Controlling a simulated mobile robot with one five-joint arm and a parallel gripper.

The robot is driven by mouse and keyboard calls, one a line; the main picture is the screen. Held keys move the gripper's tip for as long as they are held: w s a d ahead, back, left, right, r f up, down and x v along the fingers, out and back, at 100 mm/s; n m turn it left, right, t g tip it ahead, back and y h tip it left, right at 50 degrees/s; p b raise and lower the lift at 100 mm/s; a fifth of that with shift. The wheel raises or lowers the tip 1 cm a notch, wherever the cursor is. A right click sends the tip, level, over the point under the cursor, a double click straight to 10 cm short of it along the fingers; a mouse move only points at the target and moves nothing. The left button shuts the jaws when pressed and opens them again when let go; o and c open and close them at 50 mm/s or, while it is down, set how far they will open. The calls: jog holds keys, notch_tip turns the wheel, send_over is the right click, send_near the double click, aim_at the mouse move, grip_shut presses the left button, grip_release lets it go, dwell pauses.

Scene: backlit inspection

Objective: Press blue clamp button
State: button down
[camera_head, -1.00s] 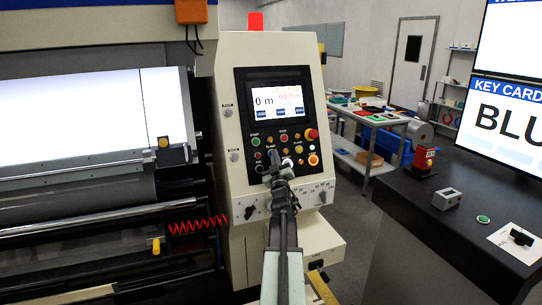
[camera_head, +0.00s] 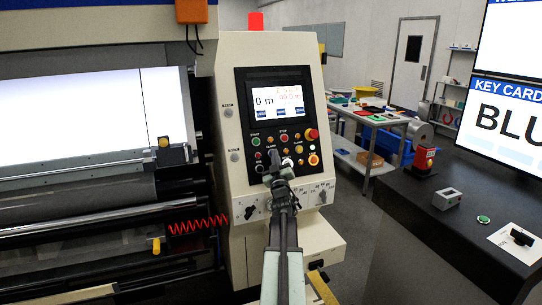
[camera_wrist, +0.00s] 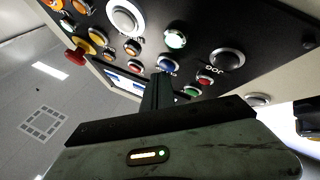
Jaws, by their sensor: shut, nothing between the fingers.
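The control panel (camera_head: 300,130) is dark with several coloured buttons below a lit screen. A blue button (camera_wrist: 167,64) with a pale ring shows in the wrist view, just beyond my fingertips. My gripper (camera_wrist: 159,78) is shut and empty, its dark fingers pointing at the panel. The fingertips overlap the lower edge of the blue button in that view; I cannot tell whether they touch it. In the head view my gripper (camera_head: 274,160) is in front of the lower button rows and hides part of them, the blue button included.
A red mushroom button (camera_head: 311,134) sits at the panel's right. A dark counter (camera_head: 420,220) stands to the right.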

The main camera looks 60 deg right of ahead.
jog(key=shift+w+d+f, duration=0.2)
jog(key=shift+w+d, duration=0.05)
jog(key=shift+s+a+r, duration=0.2)
jog(key=shift+s+a, duration=0.05)
jog(key=shift+s, duration=0.1)
dwell(0.4)
jog(key=s+a, duration=0.1)
jog(key=s+a+r+p, duration=0.1)
jog(key=s, duration=0.1)
jog(key=s+a+r+p, duration=0.1)
jog(key=shift+s+a+r, duration=0.1)
jog(key=shift+s+a, duration=0.05)
jog(key=shift+s, duration=0.05)
